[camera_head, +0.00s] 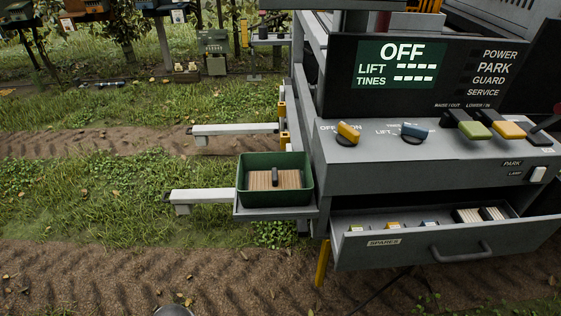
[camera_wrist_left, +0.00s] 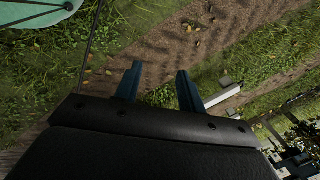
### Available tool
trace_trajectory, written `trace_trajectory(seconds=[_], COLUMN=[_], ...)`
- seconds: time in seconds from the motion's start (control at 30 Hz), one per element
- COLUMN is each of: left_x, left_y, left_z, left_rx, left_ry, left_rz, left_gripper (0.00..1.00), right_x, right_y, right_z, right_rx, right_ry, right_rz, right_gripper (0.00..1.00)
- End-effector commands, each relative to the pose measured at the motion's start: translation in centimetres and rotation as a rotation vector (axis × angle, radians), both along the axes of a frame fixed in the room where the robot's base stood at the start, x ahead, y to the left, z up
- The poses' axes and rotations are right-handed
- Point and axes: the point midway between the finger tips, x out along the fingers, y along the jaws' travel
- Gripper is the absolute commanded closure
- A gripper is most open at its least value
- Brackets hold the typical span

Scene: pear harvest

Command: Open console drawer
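The console (camera_head: 400,150) stands at the right in the head view. Its drawer (camera_head: 375,254), labelled SPARES, is pulled out and shows its contents: small boxes and two pale ribbed blocks. A dark bar handle (camera_head: 461,252) runs across the drawer front, and no gripper is on it. In the left wrist view my left gripper (camera_wrist_left: 155,85) shows two blue fingers spread apart with nothing between them, over soil and grass. Neither gripper shows in the head view, and my right gripper is in no frame.
A green bin (camera_head: 275,192) with a slatted bottom and a small dark object sits on a side shelf left of the console. Two pale bars (camera_head: 200,195) stick out left. The console top carries yellow, blue and green knobs. Grass and soil lie open at left.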

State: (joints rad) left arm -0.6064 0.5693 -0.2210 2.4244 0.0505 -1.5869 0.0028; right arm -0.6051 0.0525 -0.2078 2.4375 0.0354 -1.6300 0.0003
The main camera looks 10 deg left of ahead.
Motion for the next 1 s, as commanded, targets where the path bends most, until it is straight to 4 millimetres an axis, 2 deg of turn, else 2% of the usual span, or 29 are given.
trace_trajectory(seconds=[0.37, 0.8, 1.0], left_x=[-0.2, 0.3, 0.7], left_y=[-4.8, -14.2, -16.9], left_z=[-0.5, 0.3, 0.9], left_rx=[-0.115, -0.345, -0.411], left_ry=[-0.003, -0.004, -0.003], left_rz=[0.079, 0.239, 0.286], left_gripper=[0.60, 0.60, 0.60], right_x=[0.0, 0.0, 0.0], right_y=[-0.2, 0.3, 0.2], right_z=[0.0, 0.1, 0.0], right_rx=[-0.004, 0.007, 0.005], right_ry=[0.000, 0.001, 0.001], right_rz=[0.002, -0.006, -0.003], right_gripper=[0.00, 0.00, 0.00])
